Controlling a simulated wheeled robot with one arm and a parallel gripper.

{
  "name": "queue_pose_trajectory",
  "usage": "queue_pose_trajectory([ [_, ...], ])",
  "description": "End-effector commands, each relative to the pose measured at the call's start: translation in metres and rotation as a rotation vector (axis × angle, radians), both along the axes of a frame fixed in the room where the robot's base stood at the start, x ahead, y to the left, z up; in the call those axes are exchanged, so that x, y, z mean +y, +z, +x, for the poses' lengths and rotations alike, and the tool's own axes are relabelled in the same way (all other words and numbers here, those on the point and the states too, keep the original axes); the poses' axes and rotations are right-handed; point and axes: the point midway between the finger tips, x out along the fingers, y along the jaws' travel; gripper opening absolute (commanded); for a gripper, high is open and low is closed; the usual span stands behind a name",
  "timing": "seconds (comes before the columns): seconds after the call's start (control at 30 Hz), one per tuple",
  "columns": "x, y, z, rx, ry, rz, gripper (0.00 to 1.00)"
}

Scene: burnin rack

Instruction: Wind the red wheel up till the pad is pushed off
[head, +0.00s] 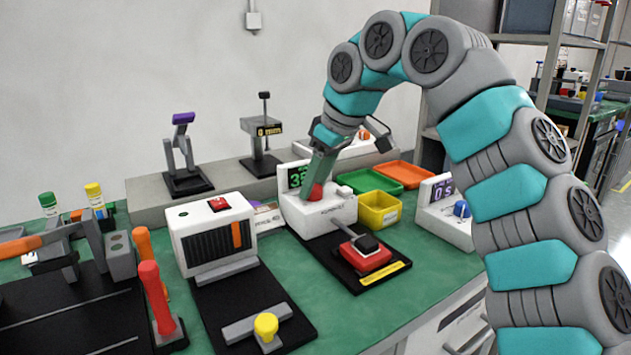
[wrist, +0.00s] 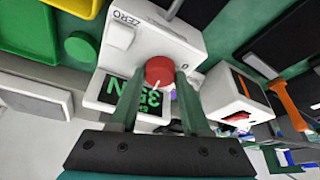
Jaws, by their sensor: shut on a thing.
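A white mark shows on the wheel. The green display (wrist: 140,99) beside it seems to read about 35 N; one finger covers part of it. In front of the tester, a red block (head: 365,254) with a dark piece (head: 366,243) on top sits on a black base; I cannot tell which part is the pad.
A yellow bin (head: 380,209), a green tray (head: 366,181) and an orange tray (head: 403,174) are right of the tester. A white box with a red switch (head: 213,237) stands on the left. A blue-knobbed unit (head: 447,212) stands on the right.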

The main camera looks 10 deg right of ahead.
Motion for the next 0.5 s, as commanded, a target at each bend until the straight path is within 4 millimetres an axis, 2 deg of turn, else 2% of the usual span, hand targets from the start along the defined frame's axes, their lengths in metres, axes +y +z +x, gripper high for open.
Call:
queue_pose_trajectory([
  [0.03,0.0001,0.0000,-0.0001,0.000,0.000,0.000,0.18],
  [0.2,0.0001,0.0001,0.0000,0.000,0.000,0.000,0.00],
  [0.5,-0.0007,0.0000,0.0000,0.000,-0.007,-0.002,0.00],
])
